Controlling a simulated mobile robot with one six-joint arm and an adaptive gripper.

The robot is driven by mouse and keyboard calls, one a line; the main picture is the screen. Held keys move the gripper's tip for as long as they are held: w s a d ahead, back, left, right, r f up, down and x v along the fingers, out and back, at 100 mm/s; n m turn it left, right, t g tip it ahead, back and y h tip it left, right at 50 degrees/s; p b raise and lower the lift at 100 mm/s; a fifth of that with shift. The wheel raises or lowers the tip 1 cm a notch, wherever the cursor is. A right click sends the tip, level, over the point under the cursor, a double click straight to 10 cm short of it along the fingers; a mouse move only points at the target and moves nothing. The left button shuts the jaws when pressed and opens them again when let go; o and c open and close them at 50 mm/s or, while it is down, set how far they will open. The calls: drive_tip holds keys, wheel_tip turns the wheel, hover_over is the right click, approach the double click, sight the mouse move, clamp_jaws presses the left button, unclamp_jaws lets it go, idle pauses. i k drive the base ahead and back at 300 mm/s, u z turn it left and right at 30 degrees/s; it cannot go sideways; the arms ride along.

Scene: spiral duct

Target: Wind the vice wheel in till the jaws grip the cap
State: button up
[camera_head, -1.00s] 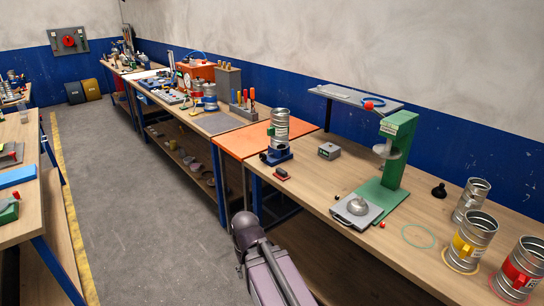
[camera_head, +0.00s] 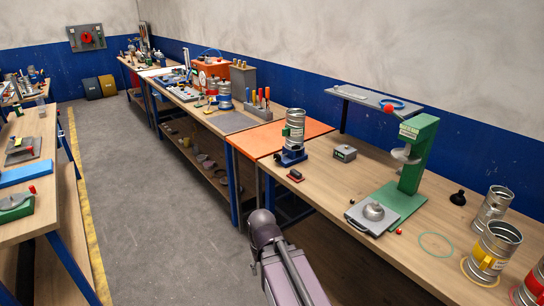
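A silver domed piece (camera_head: 374,211), possibly the cap, sits on a grey plate (camera_head: 360,221) at the foot of a green press (camera_head: 414,155). I cannot tell whether anything grips it. My arm shows at the bottom centre in front of the bench; my gripper is not in view.
Duct cans with yellow (camera_head: 492,254) and red labels stand at the bench's right end. A grey box (camera_head: 344,153) and a small red-topped block (camera_head: 295,175) lie on the bench. The left bench (camera_head: 38,128) bounds a clear grey aisle (camera_head: 140,190).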

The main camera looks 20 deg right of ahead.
sight(277, 158)
drive_tip(key=i, duration=0.95)
drive_tip(key=z, duration=0.05)
